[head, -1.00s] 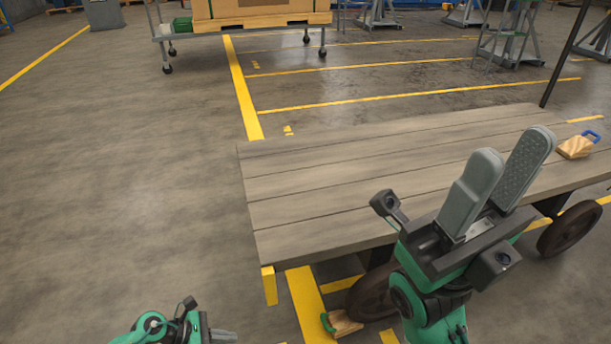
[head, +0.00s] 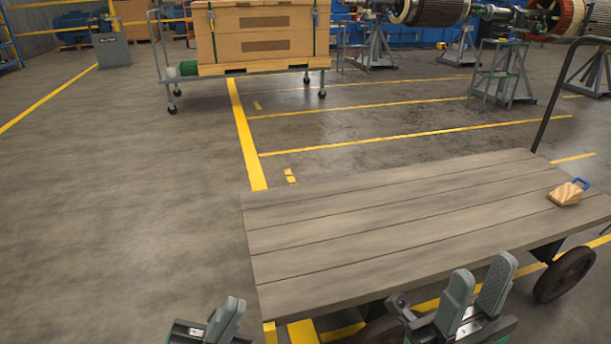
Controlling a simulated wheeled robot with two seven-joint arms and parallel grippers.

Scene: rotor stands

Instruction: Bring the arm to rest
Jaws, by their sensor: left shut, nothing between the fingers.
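My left gripper (head: 233,304) shows at the bottom edge, left of the cart's near corner. Its grey fingers are together with nothing between them, and most of its arm is cut off by the frame. My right gripper (head: 482,274) is at the bottom right, in front of the near edge of the wooden cart (head: 380,215). Its two grey fingers point up and stand apart, with nothing between them.
A wooden block with a blue handle (head: 567,193) lies on the cart's right end. The cart has a dark wheel (head: 565,274) and a dark upright bar (head: 562,95). A trolley carries a crate (head: 262,38) behind. Rotors on stands (head: 505,75) stand back right. The left floor is clear.

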